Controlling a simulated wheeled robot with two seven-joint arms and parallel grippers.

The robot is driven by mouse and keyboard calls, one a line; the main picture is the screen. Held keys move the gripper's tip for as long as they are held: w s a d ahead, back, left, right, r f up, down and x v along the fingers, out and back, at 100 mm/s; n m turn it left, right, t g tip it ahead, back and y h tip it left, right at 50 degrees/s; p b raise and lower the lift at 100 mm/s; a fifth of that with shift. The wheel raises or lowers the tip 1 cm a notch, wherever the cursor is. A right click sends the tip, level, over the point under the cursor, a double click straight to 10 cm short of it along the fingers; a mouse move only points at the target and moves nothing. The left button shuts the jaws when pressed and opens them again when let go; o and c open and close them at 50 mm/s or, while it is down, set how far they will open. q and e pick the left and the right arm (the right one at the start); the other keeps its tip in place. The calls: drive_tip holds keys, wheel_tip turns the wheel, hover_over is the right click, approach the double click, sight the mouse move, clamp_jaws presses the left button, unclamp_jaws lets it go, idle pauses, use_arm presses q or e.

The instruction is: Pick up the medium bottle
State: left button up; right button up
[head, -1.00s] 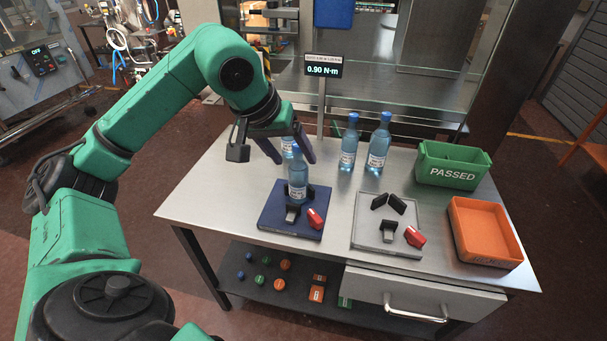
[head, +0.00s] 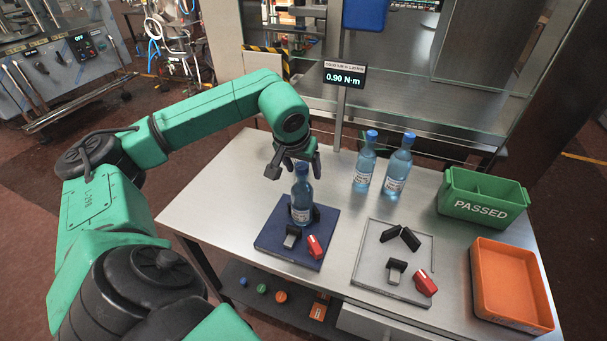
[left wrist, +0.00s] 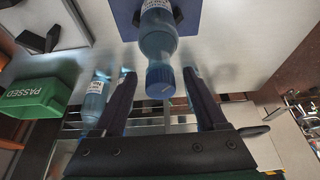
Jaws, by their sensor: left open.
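A blue bottle (head: 301,205) with a blue cap and white label stands upright on a dark blue fixture plate (head: 270,236). Two more blue bottles stand behind: a shorter one (head: 364,163) and a bigger one (head: 397,170) to its right. I cannot tell for certain which is the medium one. My left gripper (head: 294,172) is open above and around the top of the fixture bottle. In the left wrist view, that bottle (left wrist: 157,38) has its cap between the spread fingers (left wrist: 159,78), with gaps on both sides. My right gripper is out of view.
A grey fixture plate (head: 365,283) with black blocks and a red clamp (head: 425,284) lies to the right. A green PASSED bin (head: 484,206) and an orange tray (head: 485,312) stand at the right. A display post (head: 340,115) rises at the back. The table's left is clear.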

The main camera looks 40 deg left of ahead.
use_arm(q)
drive_tip(key=shift+x, duration=1.05)
drive_tip(key=shift+s+f, duration=0.15)
drive_tip(key=c, duration=0.3)
clamp_jaws()
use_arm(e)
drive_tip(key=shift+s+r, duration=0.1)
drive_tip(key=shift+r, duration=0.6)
